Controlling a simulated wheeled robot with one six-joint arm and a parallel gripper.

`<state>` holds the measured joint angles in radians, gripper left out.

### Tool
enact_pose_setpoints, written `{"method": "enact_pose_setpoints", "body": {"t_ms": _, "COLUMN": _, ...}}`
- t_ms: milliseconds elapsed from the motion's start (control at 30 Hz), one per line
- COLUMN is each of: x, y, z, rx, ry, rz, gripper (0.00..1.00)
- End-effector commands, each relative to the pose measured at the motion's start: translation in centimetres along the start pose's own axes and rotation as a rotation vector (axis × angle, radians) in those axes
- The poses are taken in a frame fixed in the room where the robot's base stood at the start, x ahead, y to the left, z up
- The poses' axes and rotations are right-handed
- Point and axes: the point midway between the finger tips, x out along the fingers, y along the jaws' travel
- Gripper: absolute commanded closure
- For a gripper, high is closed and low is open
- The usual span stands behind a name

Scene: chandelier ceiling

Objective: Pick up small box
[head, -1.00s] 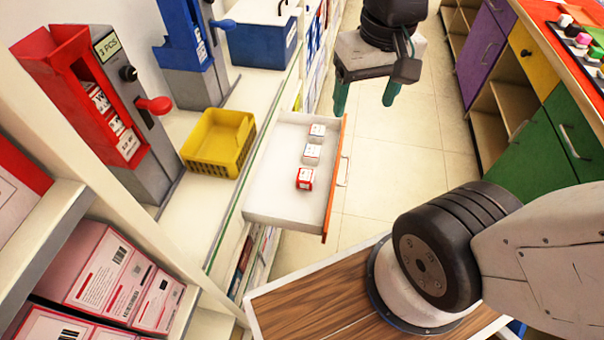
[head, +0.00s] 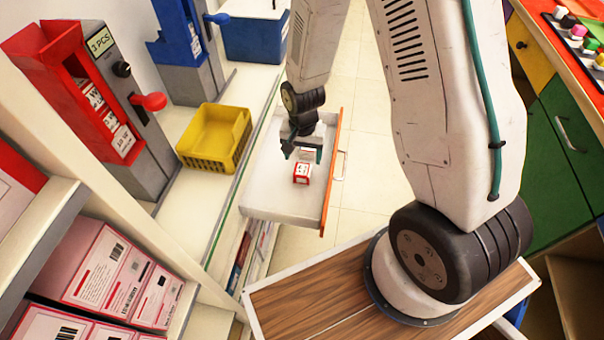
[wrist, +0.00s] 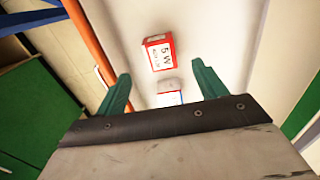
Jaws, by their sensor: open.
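A small red-and-white box (head: 302,173) sits in the open white drawer (head: 262,204), toward its near end. In the wrist view the red-edged box (wrist: 159,52) reads "5 W" and lies ahead of the fingertips. A second small white box (wrist: 168,92) shows between the fingers; in the head view my arm hides the drawer's far part. My gripper (head: 304,150) is over the drawer, just beyond the red-and-white box. In the wrist view its green fingers (wrist: 159,78) are spread apart with nothing gripped.
The drawer has an orange front (head: 333,170) with a handle. A yellow basket (head: 216,139) stands on the counter left of the drawer. Boxed goods (head: 105,270) fill a shelf at lower left. Floor is free right of the drawer.

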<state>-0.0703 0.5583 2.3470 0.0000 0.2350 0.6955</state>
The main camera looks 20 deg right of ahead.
Motion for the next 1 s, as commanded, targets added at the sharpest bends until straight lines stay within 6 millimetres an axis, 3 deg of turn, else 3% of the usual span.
{"method": "enact_pose_setpoints", "body": {"t_ms": 633, "x": 7.5, "y": 0.0, "z": -0.2, "rx": 0.003, "ry": -0.002, "rz": 0.002, "gripper": 0.29}}
{"method": "enact_pose_setpoints", "body": {"t_ms": 967, "x": 8.1, "y": -0.1, "z": -0.2, "rx": 0.003, "ry": 0.0, "rz": 0.001, "gripper": 0.29}}
{"method": "enact_pose_setpoints", "body": {"t_ms": 1000, "x": 8.1, "y": -0.1, "z": -0.2, "rx": 0.003, "ry": 0.0, "rz": 0.001, "gripper": 0.4}}
